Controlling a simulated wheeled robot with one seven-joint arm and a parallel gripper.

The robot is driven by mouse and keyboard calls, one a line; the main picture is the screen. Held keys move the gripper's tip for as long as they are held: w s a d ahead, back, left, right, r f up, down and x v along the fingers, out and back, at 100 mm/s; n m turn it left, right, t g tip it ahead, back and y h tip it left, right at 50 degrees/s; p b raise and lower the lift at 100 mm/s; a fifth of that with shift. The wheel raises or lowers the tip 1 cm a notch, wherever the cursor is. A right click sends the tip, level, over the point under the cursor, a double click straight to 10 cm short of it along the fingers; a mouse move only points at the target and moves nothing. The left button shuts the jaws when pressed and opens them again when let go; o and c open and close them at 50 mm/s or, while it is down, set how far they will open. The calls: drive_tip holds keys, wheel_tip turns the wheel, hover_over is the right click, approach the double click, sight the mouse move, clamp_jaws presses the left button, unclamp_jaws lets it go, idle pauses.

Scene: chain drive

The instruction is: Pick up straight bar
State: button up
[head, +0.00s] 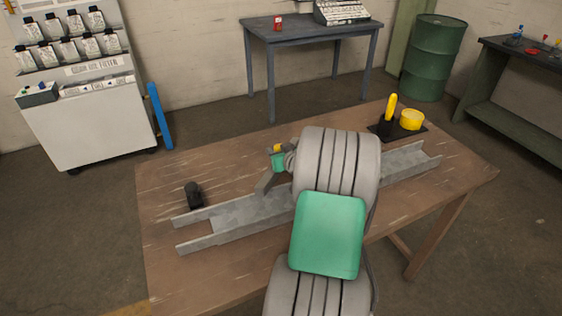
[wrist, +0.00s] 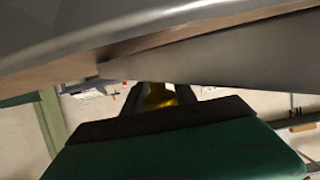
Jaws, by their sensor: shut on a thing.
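My gripper (head: 277,161) is over the channel near the middle of the table, partly hidden behind my arm. How much of the bar lies behind my arm cannot be told.
A long grey channel (head: 235,218) lies across the wooden table (head: 185,275), its middle hidden by my arm. A small black part (head: 193,194) stands at the left.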

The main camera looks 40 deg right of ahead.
clamp_jaws()
idle(0.6)
drive_tip(key=shift+r, duration=0.15)
drive_tip(key=shift+r, duration=0.15)
